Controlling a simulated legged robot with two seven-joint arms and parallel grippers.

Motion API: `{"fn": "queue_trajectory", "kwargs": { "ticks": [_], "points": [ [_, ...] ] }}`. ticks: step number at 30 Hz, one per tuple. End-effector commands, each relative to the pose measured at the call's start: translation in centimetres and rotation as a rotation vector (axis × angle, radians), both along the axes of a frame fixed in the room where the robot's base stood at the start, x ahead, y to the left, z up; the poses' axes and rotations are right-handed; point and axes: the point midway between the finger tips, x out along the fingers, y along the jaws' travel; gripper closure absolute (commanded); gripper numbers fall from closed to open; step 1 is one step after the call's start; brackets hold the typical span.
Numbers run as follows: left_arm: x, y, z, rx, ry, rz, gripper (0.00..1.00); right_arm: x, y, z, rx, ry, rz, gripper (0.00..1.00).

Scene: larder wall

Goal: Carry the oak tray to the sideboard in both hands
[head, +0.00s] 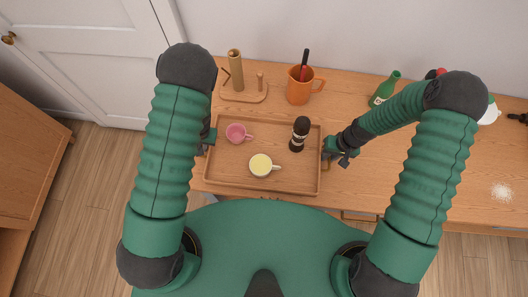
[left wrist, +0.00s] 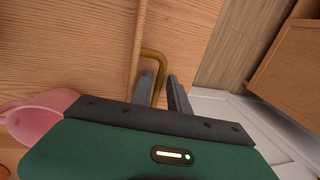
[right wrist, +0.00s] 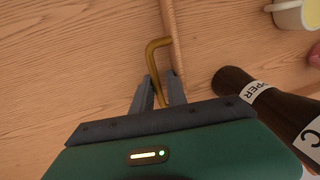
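The oak tray (head: 222,180) rests on a wooden top, holding a pink cup (head: 238,132), a cup with yellow contents (head: 261,165) and a dark pepper bottle (head: 299,134). A brass handle stands at each end. My left gripper (left wrist: 161,75) is at the left end, its fingers either side of the left handle (left wrist: 152,53) with a narrow gap. In the head view it is mostly hidden by my arm. My right gripper (right wrist: 159,76) is at the right end, its fingers apart around the right handle (right wrist: 155,44). The pepper bottle (right wrist: 262,95) is close beside it.
Behind the tray stand a peg board with a brown cylinder (head: 236,68), an orange mug (head: 298,92) and a green bottle (head: 384,88). A pale patch (head: 501,191) marks the right of the top. A wooden cabinet (head: 25,150) is at the left, with floor between.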

Motion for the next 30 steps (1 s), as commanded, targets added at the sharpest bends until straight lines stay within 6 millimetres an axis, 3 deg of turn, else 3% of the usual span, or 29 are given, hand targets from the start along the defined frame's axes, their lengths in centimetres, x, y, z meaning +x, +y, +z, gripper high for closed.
{"fn": "queue_trajectory", "kwargs": {
  "ticks": [6, 11, 30],
  "points": [
    [0.0, -0.01, -0.05, 0.003, -0.003, -0.001, 0.81, 0.0, -0.02, -0.01, 0.002, -0.001, 0.0, 0.82],
    [0.03, -0.01, -0.03, 0.003, -0.002, 0.0, 1.0, 0.02, -0.02, 0.0, 0.002, -0.001, 0.0, 1.0],
    [0.1, -0.02, 0.0, 0.003, -0.004, -0.001, 1.0, 0.07, -0.01, 0.03, 0.002, -0.002, 0.0, 1.0]
  ]
}}
